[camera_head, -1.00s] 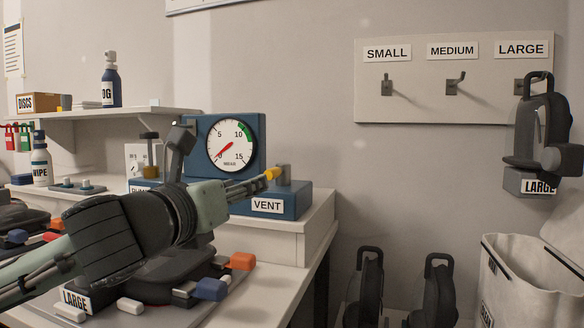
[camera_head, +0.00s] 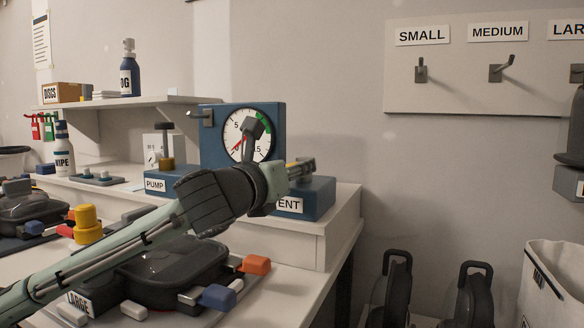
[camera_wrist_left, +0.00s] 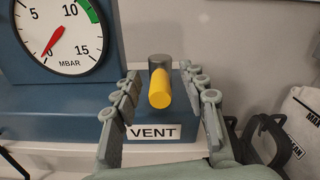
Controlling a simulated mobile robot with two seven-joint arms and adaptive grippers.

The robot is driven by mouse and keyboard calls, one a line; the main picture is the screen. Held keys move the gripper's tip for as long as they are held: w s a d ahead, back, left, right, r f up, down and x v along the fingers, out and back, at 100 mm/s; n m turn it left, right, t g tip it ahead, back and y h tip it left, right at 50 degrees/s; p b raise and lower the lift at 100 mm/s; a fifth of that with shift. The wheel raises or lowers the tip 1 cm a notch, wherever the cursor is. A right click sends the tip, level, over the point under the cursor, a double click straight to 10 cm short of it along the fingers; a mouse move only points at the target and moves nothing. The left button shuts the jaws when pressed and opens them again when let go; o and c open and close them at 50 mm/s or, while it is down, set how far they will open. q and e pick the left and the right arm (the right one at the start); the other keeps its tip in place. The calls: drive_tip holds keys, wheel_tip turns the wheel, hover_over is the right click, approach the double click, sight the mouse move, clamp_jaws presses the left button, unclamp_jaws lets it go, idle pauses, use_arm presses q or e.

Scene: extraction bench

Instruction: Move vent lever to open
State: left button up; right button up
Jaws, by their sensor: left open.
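The vent unit is a blue box (camera_head: 322,196) labelled VENT, on the raised right end of the bench. Its lever (camera_wrist_left: 160,88) has a yellow grip on a grey pivot and points toward the camera in the left wrist view. My left gripper (camera_head: 303,167) is at the lever in the head view and hides most of it. In the left wrist view my left gripper (camera_wrist_left: 160,105) is open, with one finger on each side of the yellow grip and gaps visible. The VENT label (camera_wrist_left: 154,132) shows below. My right gripper is out of view.
A pressure gauge (camera_head: 247,133) stands behind my left arm; its needle (camera_wrist_left: 54,41) points near zero. The PUMP unit (camera_head: 168,185) is to its left. A black mask case (camera_head: 175,268) and coloured blocks lie below my arm. Wall hooks (camera_head: 421,71) hang at right.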

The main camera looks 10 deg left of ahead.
use_arm(q)
drive_tip(key=shift+c, duration=0.5)
clamp_jaws()
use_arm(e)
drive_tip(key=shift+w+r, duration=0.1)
